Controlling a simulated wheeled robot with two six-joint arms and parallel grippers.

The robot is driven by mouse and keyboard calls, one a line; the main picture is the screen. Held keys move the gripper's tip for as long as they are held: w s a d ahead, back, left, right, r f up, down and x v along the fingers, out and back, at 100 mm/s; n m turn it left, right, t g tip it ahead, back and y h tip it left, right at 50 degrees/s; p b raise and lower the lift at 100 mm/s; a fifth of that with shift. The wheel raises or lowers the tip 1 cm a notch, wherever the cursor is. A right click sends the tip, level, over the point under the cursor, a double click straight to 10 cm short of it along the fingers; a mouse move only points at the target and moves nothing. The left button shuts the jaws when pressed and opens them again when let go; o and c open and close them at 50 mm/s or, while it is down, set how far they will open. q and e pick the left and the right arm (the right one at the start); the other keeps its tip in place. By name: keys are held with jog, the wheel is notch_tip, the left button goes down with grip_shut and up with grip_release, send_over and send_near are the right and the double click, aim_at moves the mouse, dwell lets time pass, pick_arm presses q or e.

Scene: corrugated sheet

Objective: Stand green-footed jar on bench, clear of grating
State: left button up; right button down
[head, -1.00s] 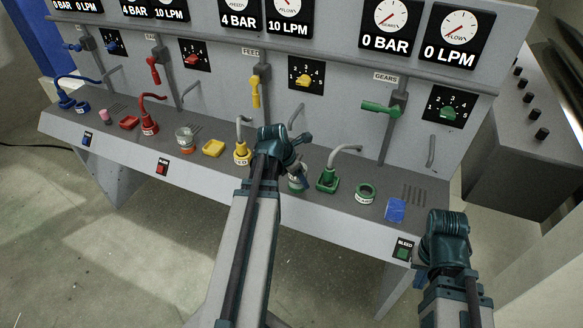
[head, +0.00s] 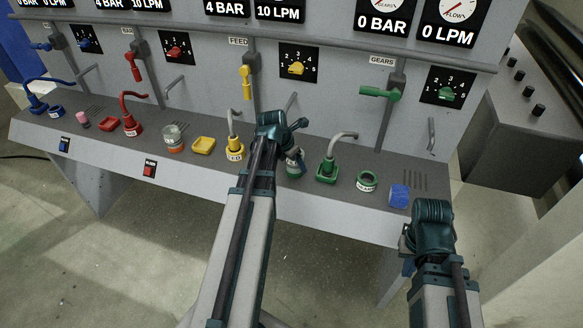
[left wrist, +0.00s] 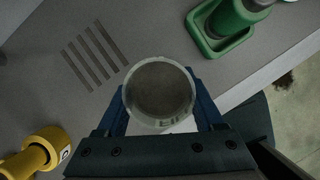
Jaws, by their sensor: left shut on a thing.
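My left gripper (head: 291,150) is shut on a jar (head: 294,168), between the yellow and green spouts in the head view. In the left wrist view the jar (left wrist: 158,92) shows from above as a round grey opening with a pale rim, between the blue fingers. Its foot is mostly hidden, and I cannot tell whether it touches the bench (head: 330,200). A slotted grating (left wrist: 95,55) lies to the left of the jar in the left wrist view, with bare bench between them in the picture. My right gripper (head: 407,240) is at the bench's right front; its fingers are unclear.
A green spout base (head: 327,172) stands right of the jar, and a yellow one (head: 235,150) left. The bench's front edge is close to the jar.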

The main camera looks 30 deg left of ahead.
pick_arm(q)
jog(key=shift+f, duration=0.35)
jog(key=shift+r, duration=0.1)
pick_arm(e)
jog(key=shift+f, duration=0.2)
pick_arm(q)
jog(key=shift+d, duration=0.1)
jog(key=o, duration=1.5)
pick_arm(e)
jog(key=shift+f, duration=0.15)
pick_arm(q)
jog(key=shift+o, duration=0.2)
